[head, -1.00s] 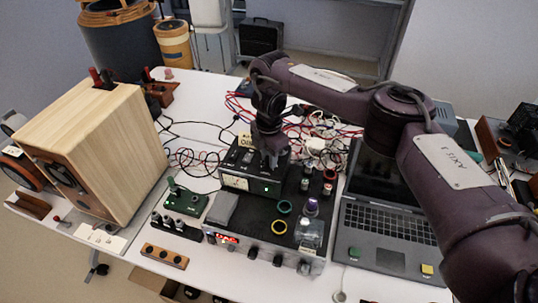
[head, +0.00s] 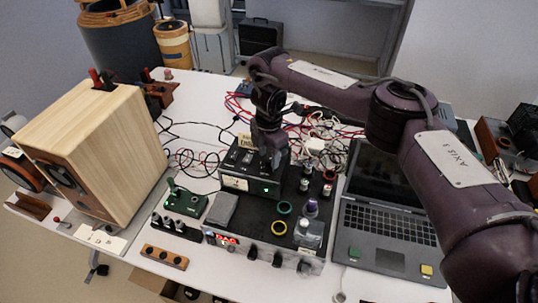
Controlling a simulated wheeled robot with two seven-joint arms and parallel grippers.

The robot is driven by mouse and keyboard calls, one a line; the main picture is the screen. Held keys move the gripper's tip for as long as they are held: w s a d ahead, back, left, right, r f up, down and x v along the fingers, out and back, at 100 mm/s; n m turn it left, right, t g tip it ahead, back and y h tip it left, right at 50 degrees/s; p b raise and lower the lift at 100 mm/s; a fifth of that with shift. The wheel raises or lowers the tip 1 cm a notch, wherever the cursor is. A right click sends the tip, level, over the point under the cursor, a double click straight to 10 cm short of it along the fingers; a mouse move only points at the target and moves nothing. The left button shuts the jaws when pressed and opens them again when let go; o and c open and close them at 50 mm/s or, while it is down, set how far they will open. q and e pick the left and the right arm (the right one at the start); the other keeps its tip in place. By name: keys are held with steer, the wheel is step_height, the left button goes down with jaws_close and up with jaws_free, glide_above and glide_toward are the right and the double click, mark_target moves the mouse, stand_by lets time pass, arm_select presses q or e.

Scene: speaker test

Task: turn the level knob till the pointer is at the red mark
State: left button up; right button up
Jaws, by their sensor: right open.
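A small black box (head: 262,187) with a pale meter window (head: 234,183) and a green light on its front stands on the larger black unit in the middle of the table. My right gripper (head: 275,164) points down over the top of this box, open. Its fingers are dark against the box, so I cannot tell whether a knob lies between them or whether they touch anything. The level knob, the pointer and the red mark cannot be made out at this size. My left gripper is not in view.
The larger unit has a red display (head: 224,240) and several dark front knobs (head: 277,261). Rings and small jars stand on its top. A wooden cabinet (head: 95,150) is at left, a laptop (head: 388,225) at right, and tangled cables (head: 325,130) lie behind.

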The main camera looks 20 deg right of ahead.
mark_target(269, 159)
step_height(269, 159, up, 7)
steer(key=shift+f+p, duration=0.1)
steer(key=shift+p, duration=0.3)
